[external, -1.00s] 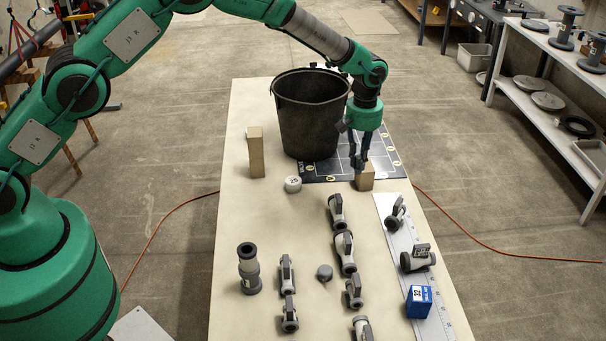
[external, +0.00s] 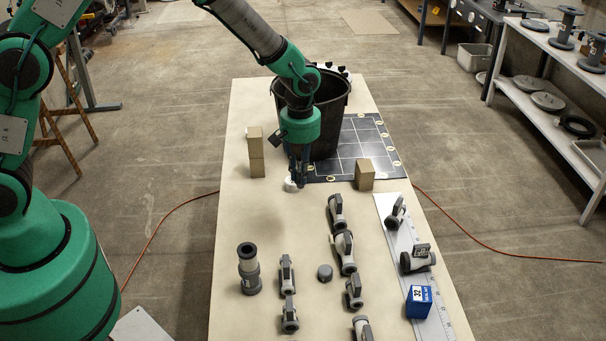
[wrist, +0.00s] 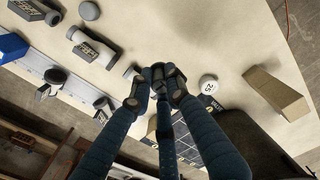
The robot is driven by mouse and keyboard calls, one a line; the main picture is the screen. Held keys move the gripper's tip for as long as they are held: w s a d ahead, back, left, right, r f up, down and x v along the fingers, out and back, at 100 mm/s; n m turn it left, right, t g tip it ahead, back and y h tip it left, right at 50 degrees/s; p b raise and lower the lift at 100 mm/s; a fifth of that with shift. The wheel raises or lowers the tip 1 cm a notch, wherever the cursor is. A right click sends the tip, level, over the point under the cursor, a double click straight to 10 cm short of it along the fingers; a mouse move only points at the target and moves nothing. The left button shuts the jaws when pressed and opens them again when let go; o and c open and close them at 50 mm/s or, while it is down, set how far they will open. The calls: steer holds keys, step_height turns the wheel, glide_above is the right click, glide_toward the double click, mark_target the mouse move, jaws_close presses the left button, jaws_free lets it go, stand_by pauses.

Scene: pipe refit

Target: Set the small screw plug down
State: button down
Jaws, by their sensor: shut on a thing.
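My gripper (external: 298,182) is low over the table, in front of the black bucket, with its fingers closed together. In the wrist view the fingertips (wrist: 160,78) close around a small dark grey piece (wrist: 158,70), taken to be the small screw plug; the fingers hide most of it. In the external view I cannot make the held piece out. A white round cap with a dark mark (external: 290,184) sits on the table just behind the fingers, partly hidden. It also shows in the wrist view (wrist: 208,84), apart from the fingertips.
The black bucket (external: 318,110) and the dark gridded mat (external: 352,158) lie behind. Wooden blocks stand at left (external: 256,150) and right (external: 364,176). Several grey valves (external: 344,250), a round grey cap (external: 325,272) and a blue box (external: 418,301) are nearer.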

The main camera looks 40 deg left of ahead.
steer(key=s+a+f, duration=0.1)
steer(key=s+a, duration=0.4)
steer(key=s, duration=0.5)
steer(key=s+a+n, duration=0.1)
steer(key=s+a, duration=0.3)
steer(key=s, duration=0.7)
steer(key=s+a+f, duration=0.1)
steer(key=s+a, duration=0.4)
steer(key=s, duration=0.5)
step_height(320, 180, down, 10)
steer(key=shift+d+b, duration=0.25)
steer(key=shift+b, duration=0.15)
steer(key=shift+w, duration=0.1)
steer(key=w+d, duration=0.2)
steer(key=w, duration=0.3)
steer(key=w+d+f, duration=0.1)
steer(key=w+d, duration=0.1)
steer(key=w, duration=0.2)
steer(key=w+d, duration=0.2)
steer(key=w, duration=0.3)
steer(key=shift+w+f, duration=0.25)
steer(key=shift+w, duration=0.05)
steer(key=shift+f, duration=1.75)
